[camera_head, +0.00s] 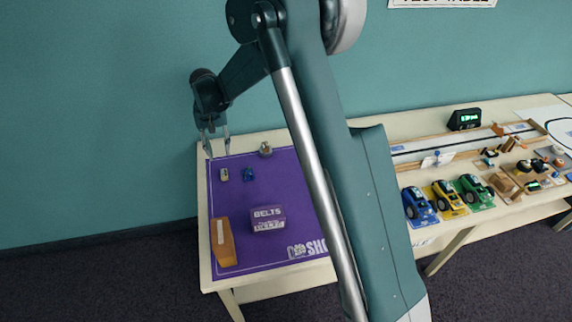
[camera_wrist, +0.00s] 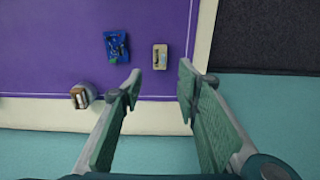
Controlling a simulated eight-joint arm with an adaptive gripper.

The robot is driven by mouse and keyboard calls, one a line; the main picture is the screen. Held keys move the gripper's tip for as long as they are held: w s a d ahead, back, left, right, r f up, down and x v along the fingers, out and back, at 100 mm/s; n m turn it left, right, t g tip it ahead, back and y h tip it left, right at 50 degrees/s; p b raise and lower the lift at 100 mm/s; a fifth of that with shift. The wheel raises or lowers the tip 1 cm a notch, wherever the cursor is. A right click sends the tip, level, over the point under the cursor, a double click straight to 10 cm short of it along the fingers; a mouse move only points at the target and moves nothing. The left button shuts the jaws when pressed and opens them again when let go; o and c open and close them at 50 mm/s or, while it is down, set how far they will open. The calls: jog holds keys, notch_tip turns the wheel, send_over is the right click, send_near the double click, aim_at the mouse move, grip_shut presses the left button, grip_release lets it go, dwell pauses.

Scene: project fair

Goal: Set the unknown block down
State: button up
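My gripper (camera_head: 216,150) is open, its fingers pointing down near the back left corner of the purple mat (camera_head: 285,183). In the wrist view my gripper (camera_wrist: 160,78) has nothing between its fingers. I see no block held. A small pale, beige-and-grey block-like piece (camera_wrist: 160,57) lies on the mat just beyond the fingertips, apart from them. It also shows in the head view (camera_head: 224,174). I cannot tell whether it is the unknown block.
A small round container (camera_head: 265,149) stands at the mat's back edge. A BELTS box (camera_head: 268,218) and an orange-brown box (camera_head: 223,241) stand nearer the front. Toy cars (camera_head: 447,197) line the right-hand table.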

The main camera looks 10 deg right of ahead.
jog(key=shift+r, duration=0.1)
jog(key=s+d+r+t, duration=0.2)
jog(key=s+d+r, duration=0.65)
jog(key=r, duration=0.25)
jog(key=s+d+r+t, duration=0.1)
jog(key=s+d+r, duration=0.7)
jog(key=s+r, duration=0.2)
jog(key=s+d+t, duration=0.2)
jog(key=s+d, duration=0.3)
jog(key=s, duration=0.7)
jog(key=s+d+t, duration=0.2)
jog(key=s+d, duration=0.4)
jog(key=s, duration=0.6)
jog(key=shift+s+d, duration=0.25)
jog(key=shift+s, duration=0.15)
